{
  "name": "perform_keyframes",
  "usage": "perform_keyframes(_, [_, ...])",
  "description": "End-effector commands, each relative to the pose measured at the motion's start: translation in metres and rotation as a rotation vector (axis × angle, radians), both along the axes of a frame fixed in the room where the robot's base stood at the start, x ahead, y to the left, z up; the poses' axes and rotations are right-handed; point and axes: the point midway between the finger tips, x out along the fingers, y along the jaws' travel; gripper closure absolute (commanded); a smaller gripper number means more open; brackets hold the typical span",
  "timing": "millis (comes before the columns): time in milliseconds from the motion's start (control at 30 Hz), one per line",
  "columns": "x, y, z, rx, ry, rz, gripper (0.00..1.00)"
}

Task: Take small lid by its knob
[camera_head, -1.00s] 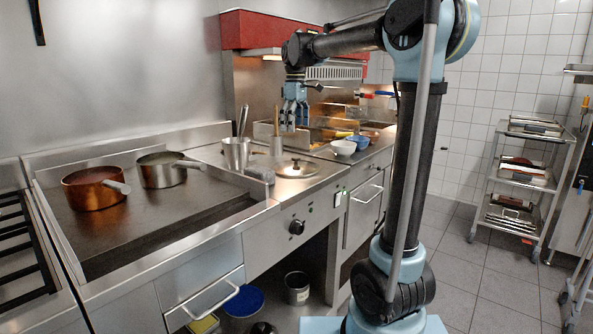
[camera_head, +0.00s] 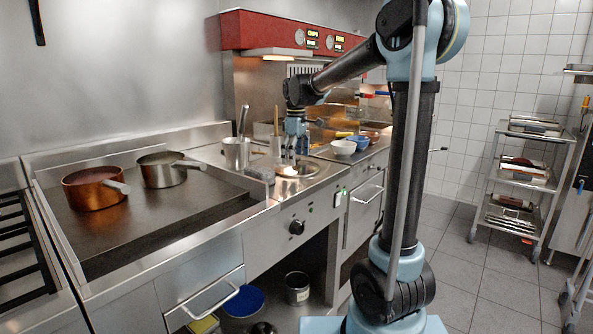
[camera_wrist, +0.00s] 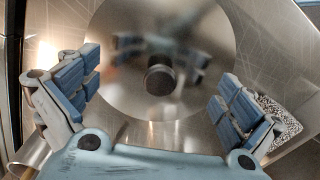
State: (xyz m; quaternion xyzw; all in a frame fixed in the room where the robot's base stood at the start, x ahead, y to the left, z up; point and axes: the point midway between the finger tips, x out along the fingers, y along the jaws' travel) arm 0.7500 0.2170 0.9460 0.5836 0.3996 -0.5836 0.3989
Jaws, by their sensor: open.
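The small lid (camera_wrist: 120,100) is a round shiny metal disc with a dark round knob (camera_wrist: 159,80) at its middle. In the head view the lid (camera_head: 309,172) lies on the steel counter, partly hidden by my gripper. My gripper (camera_head: 289,163) is low over the lid, pointing down. In the wrist view my gripper (camera_wrist: 155,88) is open, with one blue-padded finger on each side and the knob between them, a little toward the far side. Nothing is held. I cannot tell the exact height of the fingertips over the lid.
A steel pot (camera_head: 237,153) with utensils stands left of my gripper. White bowls (camera_head: 343,147) stand to the right. Two pans stand farther left.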

Motion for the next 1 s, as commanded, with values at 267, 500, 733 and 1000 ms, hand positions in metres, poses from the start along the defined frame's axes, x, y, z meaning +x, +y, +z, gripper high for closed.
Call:
perform_keyframes(267, [0.0001,0.0001,-0.0027,0.0,0.0,0.0,0.0])
perform_keyframes(500, [0.0001,0.0001,-0.0025,0.0,0.0,0.0,0.54])
perform_keyframes(733, [0.0001,-0.0001,-0.0038,0.0,0.0,0.0,0.86])
perform_keyframes(1000, [0.0018,-0.0003,-0.0064,-0.001,0.001,0.0,0.97])
